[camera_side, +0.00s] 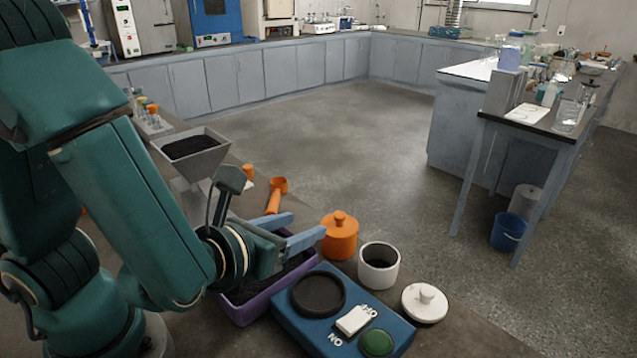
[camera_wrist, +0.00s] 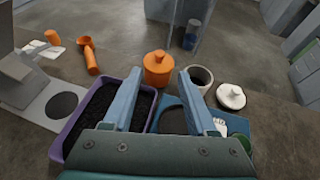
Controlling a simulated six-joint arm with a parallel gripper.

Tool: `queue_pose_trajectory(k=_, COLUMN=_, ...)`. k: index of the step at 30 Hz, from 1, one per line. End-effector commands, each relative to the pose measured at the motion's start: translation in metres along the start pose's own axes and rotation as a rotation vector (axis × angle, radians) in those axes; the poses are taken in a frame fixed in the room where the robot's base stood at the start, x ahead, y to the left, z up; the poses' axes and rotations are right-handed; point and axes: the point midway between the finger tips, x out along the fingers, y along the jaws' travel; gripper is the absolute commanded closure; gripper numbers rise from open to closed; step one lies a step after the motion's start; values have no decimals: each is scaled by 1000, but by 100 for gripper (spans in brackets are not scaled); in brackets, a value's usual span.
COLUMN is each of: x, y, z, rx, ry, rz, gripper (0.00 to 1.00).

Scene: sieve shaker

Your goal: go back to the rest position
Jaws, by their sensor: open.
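My gripper (camera_side: 298,228) is open, with two blue-grey fingers apart and nothing between them. It hangs above the purple tray of dark granules (camera_side: 240,314) and the blue shaker base (camera_side: 290,325). In the wrist view the fingers of my gripper (camera_wrist: 158,85) point toward an orange lidded pot (camera_wrist: 157,66). That pot also shows in the side view (camera_side: 339,238), just beyond the fingertips. I cannot tell the exact gap between them. Part of the purple tray is hidden behind my gripper.
The blue base has a dark round recess (camera_side: 318,293), a white switch and a green button (camera_side: 376,343). A white open cup (camera_side: 379,270) and a white lid (camera_side: 425,302) stand to its right. An orange scoop (camera_side: 276,193) and a grey hopper (camera_side: 190,155) are to the left.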

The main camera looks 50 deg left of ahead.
Motion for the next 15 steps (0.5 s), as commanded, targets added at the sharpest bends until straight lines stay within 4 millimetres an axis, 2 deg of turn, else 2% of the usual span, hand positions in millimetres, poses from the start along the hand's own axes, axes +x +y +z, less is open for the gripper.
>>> queue_pose_trajectory(k=8, x=0, y=4, z=1, rx=-20, ry=3, rz=15, gripper=43)
queue_pose_trajectory(k=11, x=-1, y=24, z=3, rx=-136, ry=23, rz=101, gripper=43)
queue_pose_trajectory(k=14, x=-8, y=63, z=1, rx=-384, ry=59, rz=274, gripper=43)
queue_pose_trajectory(k=15, x=-14, y=80, z=-3, rx=-515, ry=77, rz=358, gripper=43)
